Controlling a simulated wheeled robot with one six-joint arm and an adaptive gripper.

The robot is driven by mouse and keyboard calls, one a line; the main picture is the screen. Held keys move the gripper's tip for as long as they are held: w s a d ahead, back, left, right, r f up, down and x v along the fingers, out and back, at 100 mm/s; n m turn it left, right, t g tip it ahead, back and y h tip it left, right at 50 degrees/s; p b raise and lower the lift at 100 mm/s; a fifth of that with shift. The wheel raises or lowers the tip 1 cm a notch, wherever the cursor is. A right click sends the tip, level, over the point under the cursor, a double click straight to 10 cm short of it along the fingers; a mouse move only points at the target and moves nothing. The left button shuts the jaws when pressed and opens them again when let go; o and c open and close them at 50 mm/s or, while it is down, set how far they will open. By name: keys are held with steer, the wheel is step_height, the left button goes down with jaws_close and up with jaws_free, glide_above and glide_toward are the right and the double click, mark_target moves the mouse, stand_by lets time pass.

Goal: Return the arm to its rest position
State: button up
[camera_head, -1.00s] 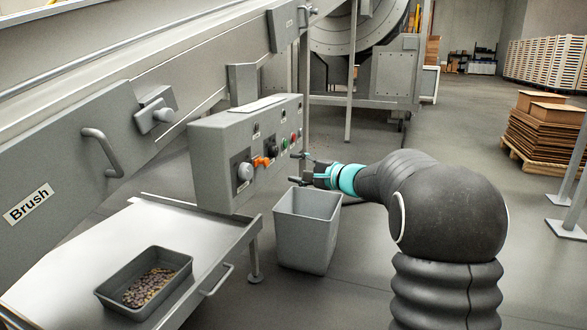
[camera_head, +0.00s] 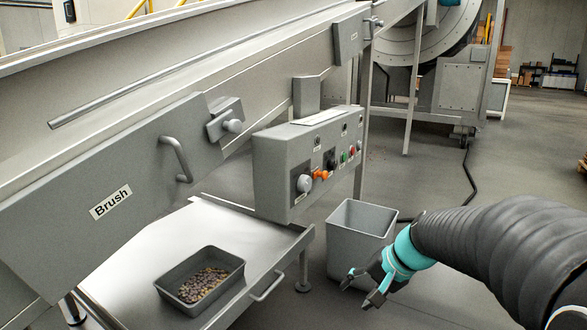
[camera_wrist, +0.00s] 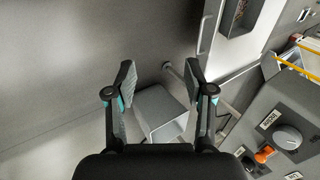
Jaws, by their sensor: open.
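My gripper (camera_head: 358,290) is open and empty in the head view, in front of the grey bin and apart from the control box. My arm, in a dark ribbed sleeve with a teal wrist, reaches in from the right edge. In the wrist view my gripper (camera_wrist: 160,88) shows its two fingers spread apart, with nothing between them. The grey bin (camera_head: 352,244) stands on the floor below the control box; it also shows in the wrist view (camera_wrist: 160,108) beyond the fingers.
The control box (camera_head: 272,178) carries a grey knob, an orange switch and coloured buttons. A tray of candies (camera_head: 168,292) sits on the metal table (camera_head: 150,255). A hose (camera_head: 470,170) lies on the floor behind. Floor at right is open.

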steer(key=s+r+n+t+h+p, duration=0.1)
steer(key=s+r+n+h+p, duration=0.1)
steer(key=s, duration=0.8)
steer(key=s+d+r+n+h+p, duration=0.1)
steer(key=s+r+n+h+p, duration=0.1)
steer(key=s+r, duration=0.4)
steer(key=shift+s+d+r+n+t+h, duration=0.4)
steer(key=shift+s+n, duration=0.7)
steer(key=shift+s, duration=1.2)
steer(key=shift+a+f, duration=0.15)
steer(key=shift+f, duration=0.05)
stand_by(0.3)
